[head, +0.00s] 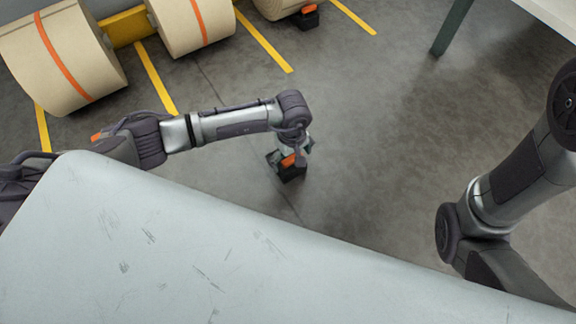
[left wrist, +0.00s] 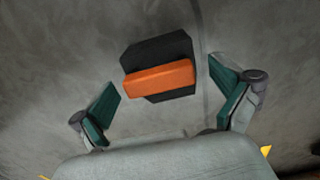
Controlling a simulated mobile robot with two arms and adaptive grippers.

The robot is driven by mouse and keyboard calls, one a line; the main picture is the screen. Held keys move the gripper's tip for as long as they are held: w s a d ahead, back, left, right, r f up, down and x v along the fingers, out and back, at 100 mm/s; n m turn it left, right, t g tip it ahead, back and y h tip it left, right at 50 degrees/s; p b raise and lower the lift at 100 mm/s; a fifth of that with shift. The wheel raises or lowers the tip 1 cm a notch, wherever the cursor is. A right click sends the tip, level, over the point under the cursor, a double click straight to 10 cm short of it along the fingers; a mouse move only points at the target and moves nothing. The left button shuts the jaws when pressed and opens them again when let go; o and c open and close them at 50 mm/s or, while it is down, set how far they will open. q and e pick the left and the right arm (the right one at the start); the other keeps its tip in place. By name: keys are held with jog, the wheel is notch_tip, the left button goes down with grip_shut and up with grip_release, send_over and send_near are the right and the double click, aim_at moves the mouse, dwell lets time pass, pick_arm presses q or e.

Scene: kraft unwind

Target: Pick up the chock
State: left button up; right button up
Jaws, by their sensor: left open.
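The chock (head: 292,173) is a black block with an orange handle or top, on the grey concrete floor. In the left wrist view the chock (left wrist: 158,68) lies ahead of my left gripper (left wrist: 165,100), roughly centred between its two green-padded fingers. My left gripper (head: 289,158) is open and empty, reaching down to the chock in the head view, where it partly covers it. I cannot tell whether any finger touches it. My right arm comes in at the right of the head view; its gripper is not visible.
Large paper rolls (head: 65,55) stand at the upper left by yellow floor lines (head: 155,78). A second black and orange chock (head: 306,18) sits by the roll at the top. A table leg (head: 453,27) is at the upper right. Floor right of the chock is clear.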

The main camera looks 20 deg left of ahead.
pick_arm(q)
notch_tip(320, 180, down, 2)
jog(key=shift+f+b, duration=0.25)
jog(key=shift+b, duration=0.2)
jog(key=shift+r, duration=0.15)
jog(key=c, duration=1)
jog(key=shift+c, duration=0.7)
jog(key=shift+r, duration=0.1)
